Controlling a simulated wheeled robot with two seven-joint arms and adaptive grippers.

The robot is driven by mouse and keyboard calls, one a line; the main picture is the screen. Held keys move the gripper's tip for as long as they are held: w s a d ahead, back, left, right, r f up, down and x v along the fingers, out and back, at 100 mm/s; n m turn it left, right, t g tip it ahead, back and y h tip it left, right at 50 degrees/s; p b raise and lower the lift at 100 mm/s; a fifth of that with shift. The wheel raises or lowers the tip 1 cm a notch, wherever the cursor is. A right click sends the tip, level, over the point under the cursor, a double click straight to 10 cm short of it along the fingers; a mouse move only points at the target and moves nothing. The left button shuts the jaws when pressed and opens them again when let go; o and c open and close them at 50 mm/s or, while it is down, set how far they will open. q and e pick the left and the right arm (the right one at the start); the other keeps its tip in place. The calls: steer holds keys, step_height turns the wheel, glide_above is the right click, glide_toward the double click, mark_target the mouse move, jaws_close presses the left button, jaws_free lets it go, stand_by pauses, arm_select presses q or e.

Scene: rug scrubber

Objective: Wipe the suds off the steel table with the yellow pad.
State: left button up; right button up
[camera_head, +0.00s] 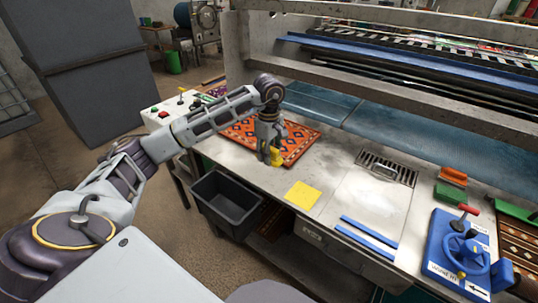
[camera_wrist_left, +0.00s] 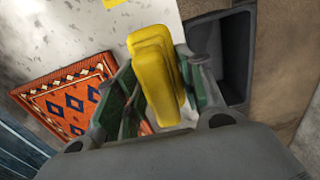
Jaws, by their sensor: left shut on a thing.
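My left gripper (camera_head: 269,158) is shut on a thick, stepped yellow pad (camera_head: 277,157). In the left wrist view the pad (camera_wrist_left: 155,75) stands between the fingers (camera_wrist_left: 160,95). The gripper points down by the front of the steel table (camera_head: 335,205), at the near edge of the patterned rug; I cannot tell whether the pad touches the surface. A pale, whitish patch (camera_head: 370,205), possibly suds, covers the table right of the gripper. My right gripper is not in view.
A flat yellow square (camera_head: 303,196) lies between gripper and patch. The orange rug (camera_head: 297,145) is behind the gripper. A black bin (camera_head: 225,198) hangs in front. A drain grate (camera_head: 386,168), blue strips (camera_head: 368,235) and a blue hand-wheel unit (camera_head: 455,250) are to the right.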

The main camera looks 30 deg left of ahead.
arm_select(q)
steer(key=o, duration=0.5)
steer(key=shift+c, duration=0.2)
steer(key=c, duration=0.3)
steer(key=shift+f, duration=0.1)
steer(key=shift+s+a+f+p, duration=0.15)
steer(key=shift+s+a+p, duration=0.05)
steer(key=shift+s+p, duration=0.1)
steer(key=shift+s+a+f+p, duration=0.2)
steer(key=shift+s+a, duration=0.05)
steer(key=shift+a, duration=0.2)
steer(key=shift+s+a+f+p, duration=0.15)
steer(key=shift+s+a, duration=0.1)
steer(key=shift+a, duration=0.15)
steer(key=shift+s+a+f, duration=0.1)
steer(key=shift+a+f, duration=0.05)
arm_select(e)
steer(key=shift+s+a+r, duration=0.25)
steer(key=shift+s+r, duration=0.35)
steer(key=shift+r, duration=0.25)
